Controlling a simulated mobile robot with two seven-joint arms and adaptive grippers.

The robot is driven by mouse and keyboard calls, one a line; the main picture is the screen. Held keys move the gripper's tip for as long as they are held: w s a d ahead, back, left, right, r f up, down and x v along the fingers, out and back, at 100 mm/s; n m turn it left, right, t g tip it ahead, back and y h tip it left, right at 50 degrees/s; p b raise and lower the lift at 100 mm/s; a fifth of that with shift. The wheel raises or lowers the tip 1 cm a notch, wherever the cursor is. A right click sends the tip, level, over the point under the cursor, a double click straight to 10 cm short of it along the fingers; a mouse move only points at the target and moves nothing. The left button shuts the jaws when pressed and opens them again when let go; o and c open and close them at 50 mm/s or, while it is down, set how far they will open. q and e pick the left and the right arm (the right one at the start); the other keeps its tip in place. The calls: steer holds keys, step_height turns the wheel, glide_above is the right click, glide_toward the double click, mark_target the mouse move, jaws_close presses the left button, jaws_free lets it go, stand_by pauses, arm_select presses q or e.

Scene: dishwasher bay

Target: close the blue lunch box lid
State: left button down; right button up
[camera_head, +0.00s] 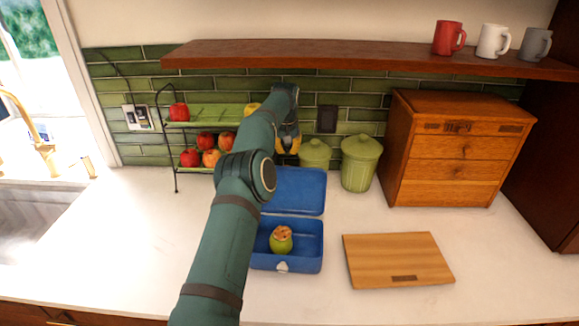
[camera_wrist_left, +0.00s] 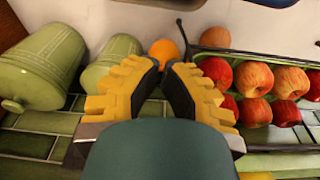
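The blue lunch box (camera_head: 312,259) stands on the white counter with its lid (camera_head: 300,190) open, tilted up and back at the rear edge. A green fruit with a reddish-brown top (camera_head: 281,241) sits inside. My left arm crosses in front of the left side of the box and hides part of it and the lid. My left gripper (camera_head: 289,146) is behind the lid, close to the tiled wall. In the left wrist view its yellow fingers (camera_wrist_left: 165,66) have their tips almost together with nothing visible between them. My right gripper is not in view.
Two green canisters (camera_head: 359,163) stand behind and right of the lid. A wire rack (camera_head: 175,150) with several apples is at left. A wooden drawer chest (camera_head: 456,150) stands at right, with a cutting board (camera_head: 397,260) before it. A wooden shelf (camera_head: 350,58) overhangs the back.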

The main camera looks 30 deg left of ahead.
mark_target(287, 167)
arm_select(q)
steer(key=shift+s+d+f+b, duration=0.2)
steer(key=shift+s+f, duration=0.1)
steer(key=shift+f, duration=0.7)
steer(key=shift+s+d+f+b, duration=0.15)
steer(key=shift+s+f+b, duration=0.15)
steer(key=shift+f, duration=0.7)
steer(key=shift+s+d+f+b, duration=0.2)
steer(key=shift+s+f, duration=0.1)
steer(key=shift+f, duration=0.7)
